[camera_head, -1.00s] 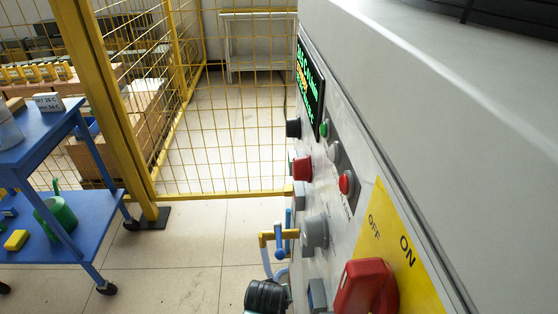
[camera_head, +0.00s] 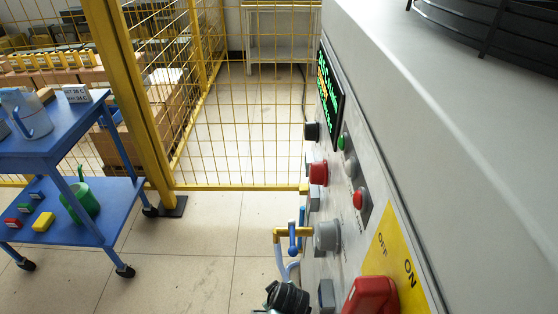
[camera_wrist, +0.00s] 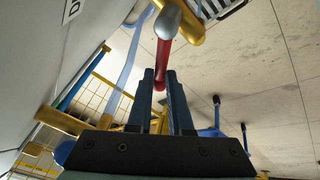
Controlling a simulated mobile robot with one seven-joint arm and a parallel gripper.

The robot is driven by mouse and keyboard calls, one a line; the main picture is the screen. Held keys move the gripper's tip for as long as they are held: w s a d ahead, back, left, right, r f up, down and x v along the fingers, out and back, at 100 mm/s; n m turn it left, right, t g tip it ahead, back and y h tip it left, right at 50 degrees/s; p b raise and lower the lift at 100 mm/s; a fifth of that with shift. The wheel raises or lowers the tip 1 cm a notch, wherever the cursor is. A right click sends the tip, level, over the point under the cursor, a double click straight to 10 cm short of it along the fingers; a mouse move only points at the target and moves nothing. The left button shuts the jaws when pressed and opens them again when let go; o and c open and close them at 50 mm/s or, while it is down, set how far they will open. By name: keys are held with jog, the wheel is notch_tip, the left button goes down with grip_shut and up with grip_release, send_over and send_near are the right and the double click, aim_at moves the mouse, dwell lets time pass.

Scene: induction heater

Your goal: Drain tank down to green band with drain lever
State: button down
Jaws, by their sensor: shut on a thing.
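In the wrist view, a red lever (camera_wrist: 161,62) runs down from a grey rounded hub (camera_wrist: 167,20) beside a brass-coloured pipe (camera_wrist: 190,33). My gripper (camera_wrist: 161,82) is shut on the lower end of this lever, its two dark fingers on either side of it. A white label with a partly cut-off letter (camera_wrist: 71,10) sits on the panel at the upper left. In the head view, my fingers and the red lever are out of sight. A brass-coloured pipe with a blue handle (camera_head: 292,237) juts from the machine front. No green band is visible.
The machine's control panel has a lit display (camera_head: 329,88), a red knob (camera_head: 318,173) and a red ON/OFF switch (camera_head: 372,295). A blue cart (camera_head: 110,225) stands left, by a yellow mesh fence (camera_head: 147,120). Floor between cart and machine is clear.

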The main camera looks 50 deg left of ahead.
jog(key=shift+s+a+r, duration=0.1)
jog(key=shift+a, duration=0.2)
jog(key=c, duration=0.8)
grip_release()
jog(key=shift+c, duration=0.2)
jog(key=shift+d, duration=0.1)
jog(key=shift+d+r, duration=0.1)
jog(key=shift+d, duration=0.05)
jog(key=p+v, duration=0.3)
jog(key=v, duration=0.4)
